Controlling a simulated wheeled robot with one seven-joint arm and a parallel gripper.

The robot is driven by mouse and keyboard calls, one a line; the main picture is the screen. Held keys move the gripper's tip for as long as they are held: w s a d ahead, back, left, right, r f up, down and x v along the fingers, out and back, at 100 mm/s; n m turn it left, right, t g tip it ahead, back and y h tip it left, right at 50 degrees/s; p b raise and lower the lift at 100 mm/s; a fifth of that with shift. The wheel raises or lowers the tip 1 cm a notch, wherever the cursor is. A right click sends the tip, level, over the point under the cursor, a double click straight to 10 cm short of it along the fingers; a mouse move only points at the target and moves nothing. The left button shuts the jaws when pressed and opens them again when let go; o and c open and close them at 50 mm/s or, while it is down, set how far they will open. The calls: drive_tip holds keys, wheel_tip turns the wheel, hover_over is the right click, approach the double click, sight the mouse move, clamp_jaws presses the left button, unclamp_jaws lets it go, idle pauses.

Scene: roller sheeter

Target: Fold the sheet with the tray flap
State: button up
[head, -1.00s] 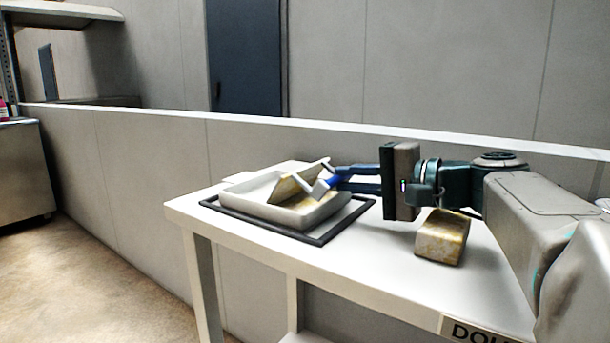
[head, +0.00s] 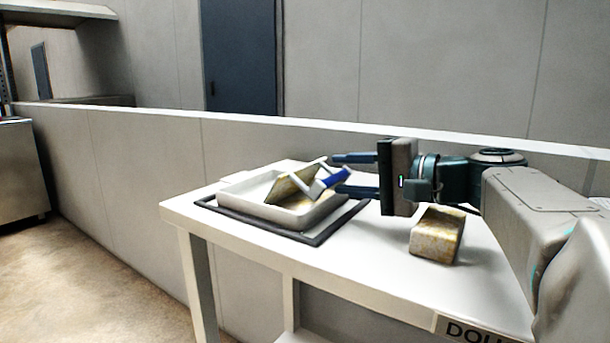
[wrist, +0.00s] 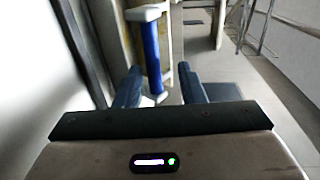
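The white tray (head: 262,213) sits on the table. Its flap (head: 298,184) stands tilted up from the tray, with a mottled yellowish face. A blue handle (head: 337,177) in white brackets is on the flap's right side; it also shows in the wrist view (wrist: 152,58). Some yellowish sheet (head: 318,199) shows low inside the tray; most of it is hidden by the flap and the walls. My gripper (head: 334,172) is open at the handle. In the wrist view the handle is between the blue fingers, with a gap visible at the right finger.
A dark frame (head: 318,237) surrounds the tray base. A mottled yellow block (head: 437,235) lies on the table (head: 370,255) below my gripper. A low wall (head: 120,150) runs behind the table.

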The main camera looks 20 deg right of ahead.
drive_tip(key=s+d+r+p, duration=0.6)
drive_tip(key=s+d+r, duration=0.2)
drive_tip(key=r, duration=0.2)
drive_tip(key=shift+s+d+r, duration=0.15)
drive_tip(key=shift+r, duration=0.1)
